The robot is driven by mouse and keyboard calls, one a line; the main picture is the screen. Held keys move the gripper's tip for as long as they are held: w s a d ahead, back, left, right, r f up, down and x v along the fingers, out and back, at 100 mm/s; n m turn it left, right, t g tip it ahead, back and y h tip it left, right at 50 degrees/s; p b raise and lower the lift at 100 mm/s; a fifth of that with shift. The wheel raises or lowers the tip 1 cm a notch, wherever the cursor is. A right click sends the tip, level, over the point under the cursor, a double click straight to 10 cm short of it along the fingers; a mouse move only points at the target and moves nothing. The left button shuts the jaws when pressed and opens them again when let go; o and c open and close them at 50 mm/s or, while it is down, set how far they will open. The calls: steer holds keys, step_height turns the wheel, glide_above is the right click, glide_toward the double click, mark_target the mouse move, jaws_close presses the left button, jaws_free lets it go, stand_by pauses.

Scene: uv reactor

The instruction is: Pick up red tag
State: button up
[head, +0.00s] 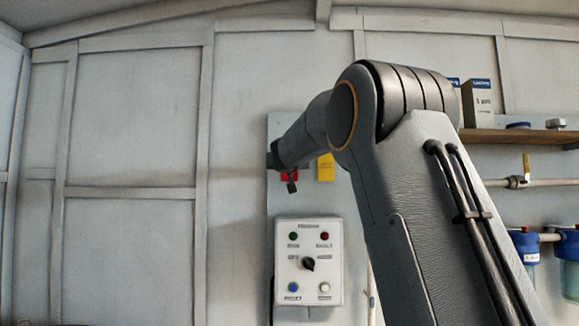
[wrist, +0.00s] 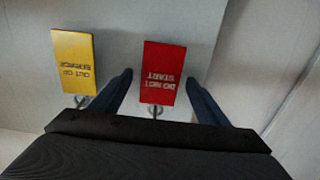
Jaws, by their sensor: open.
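The red tag (wrist: 163,72), with "DO NOT START" lettering upside down in the wrist view, hangs by a small metal hook on the pale panel. In the head view a small part of the red tag (head: 290,174) shows behind the end of my arm. My gripper (wrist: 161,84) is open, one finger on each side of the red tag's lower part in the wrist view. The fingers look apart from the tag; the distance in depth is hard to tell. My gripper (head: 288,182) is small and partly hidden in the head view.
A yellow "OUT OF SERVICE" tag (wrist: 73,60) hangs close beside the left finger, and shows in the head view (head: 326,167). A control box (head: 308,262) with buttons and a knob sits below. A shelf (head: 520,136) with boxes, and pipes, are at right.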

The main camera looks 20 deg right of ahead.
steer(key=shift+c, duration=0.5)
steer(key=c, duration=1)
steer(key=shift+r, duration=0.1)
steer(key=b+v, duration=0.1)
steer(key=v, duration=0.8)
steer(key=b+v, duration=0.1)
steer(key=v, duration=0.8)
steer(key=shift+r, duration=0.2)
